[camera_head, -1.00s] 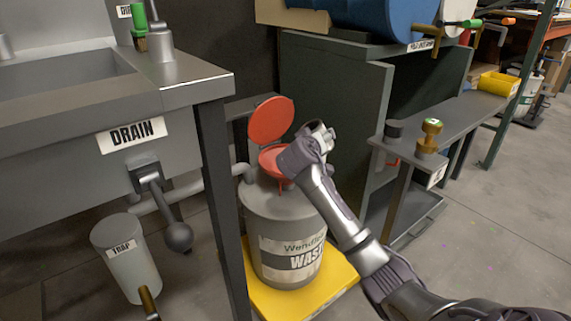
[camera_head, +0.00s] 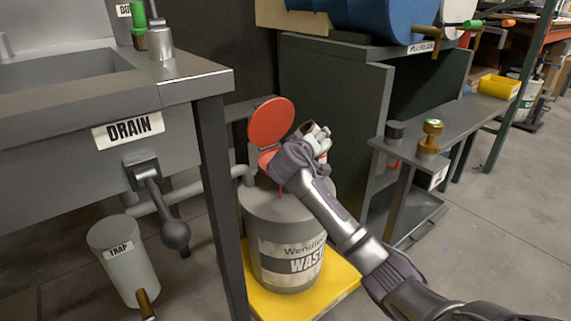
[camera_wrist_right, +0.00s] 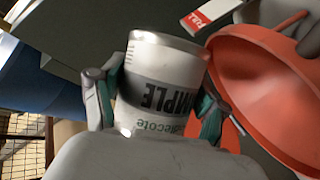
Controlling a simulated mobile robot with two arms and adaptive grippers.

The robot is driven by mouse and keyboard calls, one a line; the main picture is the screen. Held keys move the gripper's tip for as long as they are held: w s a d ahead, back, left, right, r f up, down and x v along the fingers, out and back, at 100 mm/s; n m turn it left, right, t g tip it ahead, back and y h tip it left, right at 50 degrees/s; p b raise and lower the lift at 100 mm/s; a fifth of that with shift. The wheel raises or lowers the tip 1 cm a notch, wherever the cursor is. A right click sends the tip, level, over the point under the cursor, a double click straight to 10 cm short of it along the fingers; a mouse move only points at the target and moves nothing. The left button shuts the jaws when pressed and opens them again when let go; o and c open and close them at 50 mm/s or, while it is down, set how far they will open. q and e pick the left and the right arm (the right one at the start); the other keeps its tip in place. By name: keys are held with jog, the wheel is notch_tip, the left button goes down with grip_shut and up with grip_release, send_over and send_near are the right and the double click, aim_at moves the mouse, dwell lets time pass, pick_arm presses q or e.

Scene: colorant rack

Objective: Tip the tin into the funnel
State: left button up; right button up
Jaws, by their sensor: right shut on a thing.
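My right gripper (camera_head: 313,143) is above the waste drum (camera_head: 284,222), at the right side of the red funnel (camera_head: 266,160). It is shut on the tin (camera_wrist_right: 160,88), a pale can with a grey label, gripped from both sides in the wrist view. The label's lettering is upside down there. In the head view the gripper hides most of the tin and part of the funnel. The funnel's round red lid (camera_head: 271,123) stands open behind. In the wrist view the funnel's red bowl (camera_wrist_right: 265,85) is right beside the tin. My left gripper is not in view.
The drum stands on a yellow platform (camera_head: 340,284). A sink bench with a DRAIN label (camera_head: 128,131) is at the left, its leg near the drum. A grey cabinet (camera_head: 330,105) and a shelf with a brass-coloured stamp-like item (camera_head: 431,135) are at the right.

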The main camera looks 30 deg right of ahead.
jog(key=shift+f+n+b, duration=0.2)
jog(key=shift+n+b, duration=0.1)
jog(key=shift+b, duration=0.05)
jog(key=shift+r+n+h, duration=0.45)
jog(key=shift+n+h, duration=0.15)
jog(key=shift+n, duration=0.1)
dwell(0.5)
jog(key=shift+f+n+b, duration=0.35)
jog(key=shift+n+b, duration=0.35)
jog(key=shift+b, duration=0.1)
dwell(0.4)
jog(key=shift+w+a+r+n+t+h, duration=0.1)
jog(key=shift+r+n+t+h, duration=0.25)
jog(key=shift+n+h, duration=0.3)
dwell(1.2)
jog(key=shift+w+a+f+n+t+p, duration=0.2)
jog(key=shift+a+n+p, duration=0.1)
jog(key=shift+n, duration=0.2)
jog(key=shift+w+a+f+n+t+p, duration=0.1)
jog(key=shift+w+a+f+n+p, duration=0.15)
jog(key=shift+n, duration=0.2)
dwell(1.0)
jog(key=shift+a+f+n+h, duration=0.2)
jog(key=shift+n+h, duration=0.25)
jog(key=shift+n, duration=0.15)
dwell(0.8)
